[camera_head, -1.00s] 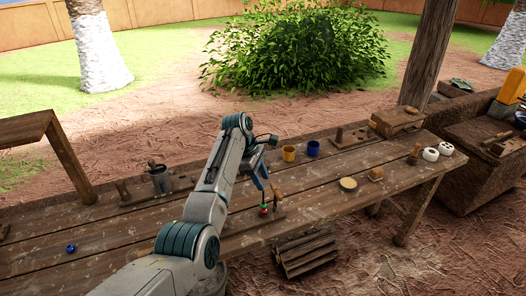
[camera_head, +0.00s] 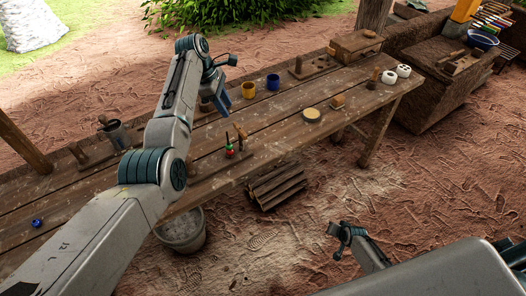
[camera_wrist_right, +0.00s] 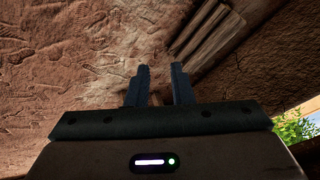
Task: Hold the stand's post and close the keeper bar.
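A small wooden stand (camera_head: 239,132) with an upright post stands near the front edge of the long bench. A small red-and-green piece (camera_head: 229,151) is beside the post. I cannot make out a keeper bar or its position at this size. My left gripper (camera_head: 221,100) hangs above the bench, behind and slightly left of the stand, apart from it. Its blue fingers are seen side-on, so their gap is unclear. My right gripper (camera_head: 337,238) is low in front of the bench, over the ground. In the right wrist view its two fingers (camera_wrist_right: 159,76) are apart with nothing between them.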

